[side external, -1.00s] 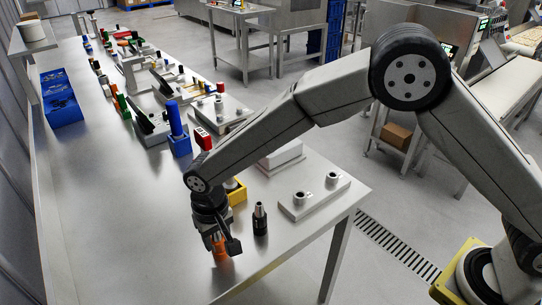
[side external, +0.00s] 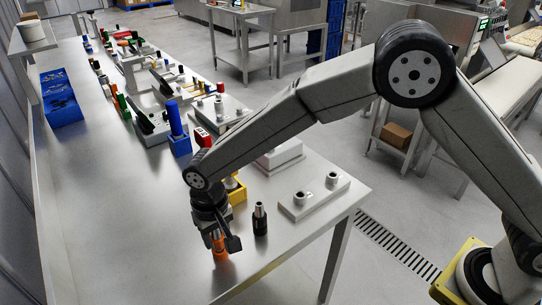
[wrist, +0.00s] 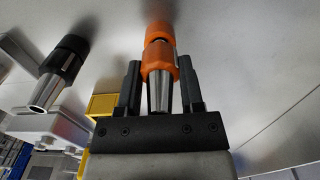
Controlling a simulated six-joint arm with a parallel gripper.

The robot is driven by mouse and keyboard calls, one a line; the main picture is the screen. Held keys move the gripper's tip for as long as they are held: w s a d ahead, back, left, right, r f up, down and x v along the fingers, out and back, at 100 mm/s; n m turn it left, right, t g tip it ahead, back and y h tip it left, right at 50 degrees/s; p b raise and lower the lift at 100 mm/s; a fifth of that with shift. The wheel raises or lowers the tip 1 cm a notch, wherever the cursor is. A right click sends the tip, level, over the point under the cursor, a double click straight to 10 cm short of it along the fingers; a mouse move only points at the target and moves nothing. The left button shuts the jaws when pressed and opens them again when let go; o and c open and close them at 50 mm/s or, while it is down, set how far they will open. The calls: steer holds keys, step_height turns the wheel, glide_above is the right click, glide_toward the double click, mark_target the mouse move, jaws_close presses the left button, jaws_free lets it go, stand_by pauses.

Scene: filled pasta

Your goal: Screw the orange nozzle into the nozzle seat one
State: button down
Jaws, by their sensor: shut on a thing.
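The orange nozzle (side external: 221,254) stands upright on the table near its front edge. My gripper (side external: 217,237) points down over it and is shut on it. In the wrist view, the fingers of my gripper (wrist: 160,85) sit on both sides of the orange nozzle (wrist: 157,38), around its narrower part, with its metal tip toward the palm. A pale block (side external: 318,205) with two short round seats, one nearer (side external: 300,198) and one farther (side external: 331,178), lies to the right. Both seats look empty. I cannot tell which is seat one.
A black nozzle (side external: 260,219) with a metal tip stands between my gripper and the block, close beside the gripper; it also shows in the wrist view (wrist: 62,62). A yellow holder (side external: 237,194) is behind my gripper.

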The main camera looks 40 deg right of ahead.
steer(key=shift+r, duration=0.85)
stand_by(0.3)
steer(key=shift+r, duration=0.7)
steer(key=shift+r, duration=0.35)
steer(key=shift+r, duration=0.35)
steer(key=shift+r, duration=0.35)
